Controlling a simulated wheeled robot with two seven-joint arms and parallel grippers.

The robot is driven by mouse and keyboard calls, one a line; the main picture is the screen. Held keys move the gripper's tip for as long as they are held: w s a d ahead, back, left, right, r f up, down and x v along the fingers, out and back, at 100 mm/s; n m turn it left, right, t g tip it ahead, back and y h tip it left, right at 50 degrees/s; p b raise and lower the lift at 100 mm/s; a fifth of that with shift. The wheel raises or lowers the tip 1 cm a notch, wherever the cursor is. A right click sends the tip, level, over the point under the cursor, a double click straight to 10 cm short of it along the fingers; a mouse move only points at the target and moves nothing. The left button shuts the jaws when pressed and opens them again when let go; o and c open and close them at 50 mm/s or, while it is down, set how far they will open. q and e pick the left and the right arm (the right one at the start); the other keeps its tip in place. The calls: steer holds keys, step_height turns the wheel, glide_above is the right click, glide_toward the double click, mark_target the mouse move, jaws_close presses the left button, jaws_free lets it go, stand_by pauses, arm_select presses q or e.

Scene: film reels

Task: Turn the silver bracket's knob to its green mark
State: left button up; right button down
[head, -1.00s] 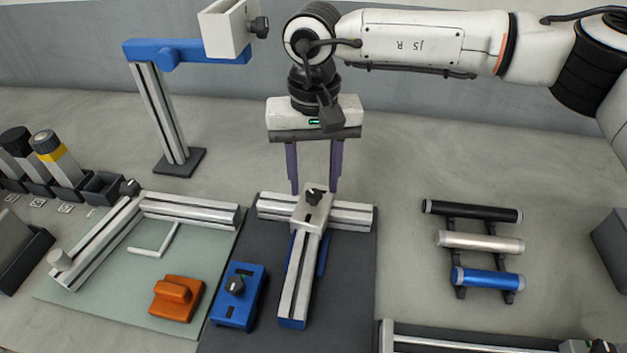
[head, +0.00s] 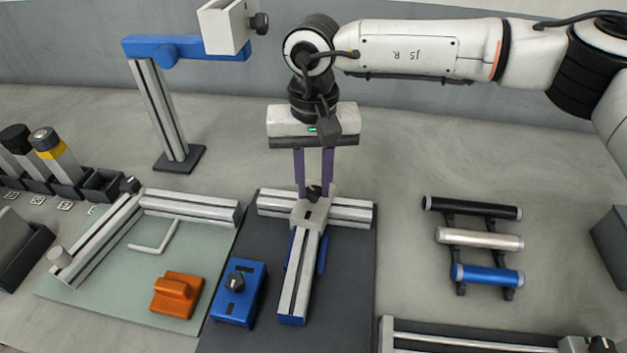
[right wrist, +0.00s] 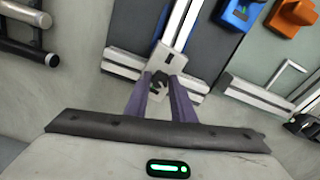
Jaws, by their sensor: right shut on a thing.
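The silver bracket (head: 308,214) sits where two aluminium rails cross in a T on the dark mat; it also shows in the right wrist view (right wrist: 167,60). Its black knob (head: 314,193) stands at the bracket's far side and shows between the fingers in the right wrist view (right wrist: 158,82). My right gripper (head: 313,190) reaches down from above with its purple fingers shut on the knob. The fingers partly hide the knob. I cannot make out a green mark on the bracket. My left gripper is not in view.
A blue box with a black dial (head: 238,290) and an orange block (head: 177,295) lie to the left. A blue-armed stand (head: 172,110) rises at the back left. A rack of tubes (head: 480,240) is on the right. Bare table lies between mat and rack.

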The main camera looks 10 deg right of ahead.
steer(key=m+b, duration=0.2)
steer(key=m, duration=0.1)
steer(key=shift+f, duration=0.1)
steer(key=m+b, duration=0.2)
steer(key=m, duration=0.1)
steer(key=shift+m, duration=0.4)
steer(key=shift+m+b, duration=0.45)
steer(key=shift+m, duration=1.25)
steer(key=shift+b, duration=0.3)
steer(key=shift+w+m, duration=0.1)
steer(key=shift+m, duration=0.3)
steer(key=c, duration=1.5)
jaws_free()
